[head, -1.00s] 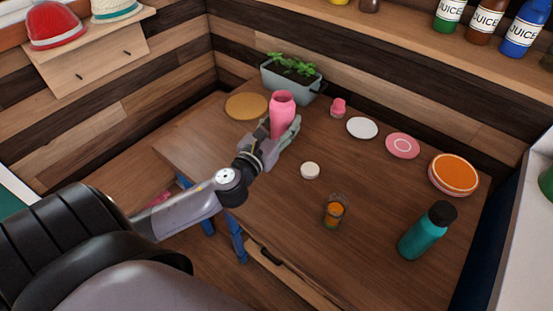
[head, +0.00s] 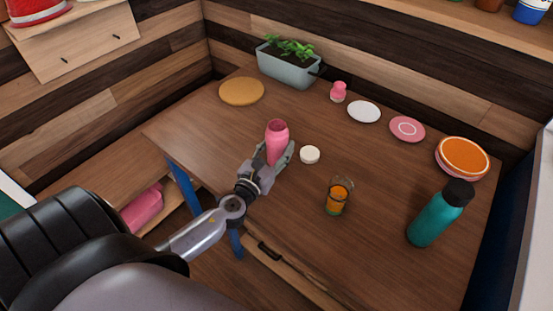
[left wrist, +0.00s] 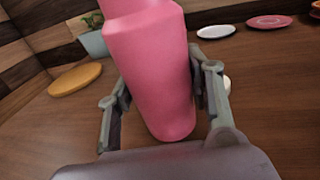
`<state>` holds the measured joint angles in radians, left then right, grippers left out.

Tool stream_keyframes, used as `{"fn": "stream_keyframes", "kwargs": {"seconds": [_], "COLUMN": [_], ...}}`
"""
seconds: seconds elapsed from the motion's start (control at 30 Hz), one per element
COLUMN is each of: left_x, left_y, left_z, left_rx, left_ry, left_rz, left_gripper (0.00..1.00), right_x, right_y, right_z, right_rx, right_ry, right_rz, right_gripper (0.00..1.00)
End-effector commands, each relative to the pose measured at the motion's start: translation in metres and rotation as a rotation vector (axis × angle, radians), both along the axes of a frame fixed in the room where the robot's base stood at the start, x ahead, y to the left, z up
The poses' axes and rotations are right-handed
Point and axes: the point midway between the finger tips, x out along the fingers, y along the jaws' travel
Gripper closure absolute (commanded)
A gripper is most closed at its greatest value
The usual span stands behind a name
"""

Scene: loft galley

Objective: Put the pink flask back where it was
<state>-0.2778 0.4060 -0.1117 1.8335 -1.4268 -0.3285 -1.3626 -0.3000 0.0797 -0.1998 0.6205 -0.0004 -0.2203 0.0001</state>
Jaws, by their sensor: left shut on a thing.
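The pink flask (head: 277,140) is upright, slightly tilted in the head view, with its open top showing. My left gripper (head: 275,158) is shut on it; the fingers stand on either side of its body. The flask also fills the middle of the left wrist view (left wrist: 152,70), between the two grey fingers (left wrist: 158,95). Whether its base touches the wooden table (head: 215,130) I cannot tell. My right gripper is not in view.
A white round lid (head: 310,154) lies just right of the flask. A glass with orange contents (head: 338,197) and a teal bottle (head: 438,215) stand further right. An orange-yellow round mat (head: 241,91), planter (head: 287,67), small pink jar (head: 338,91) and plates (head: 407,129) line the back.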

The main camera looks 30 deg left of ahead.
Motion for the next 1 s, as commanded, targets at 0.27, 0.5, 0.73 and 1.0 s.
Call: {"fn": "stream_keyframes", "kwargs": {"seconds": [0.27,0.5,0.73,1.0], "left_x": [0.000,0.000,0.000,0.000], "left_y": [0.000,0.000,0.000,0.000], "left_z": [-0.031,-0.031,-0.034,-0.034], "left_rx": [0.000,0.000,0.000,0.000], "left_ry": [0.000,0.000,0.001,0.001], "left_rz": [0.001,0.001,0.000,0.000], "left_gripper": [0.87,0.87,0.47,0.33], "right_x": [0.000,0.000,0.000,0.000], "right_y": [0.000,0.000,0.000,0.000], "right_z": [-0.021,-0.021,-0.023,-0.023], "right_rx": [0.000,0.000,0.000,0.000], "right_ry": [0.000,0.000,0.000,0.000], "right_rz": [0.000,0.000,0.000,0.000], "right_gripper": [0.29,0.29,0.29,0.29]}}
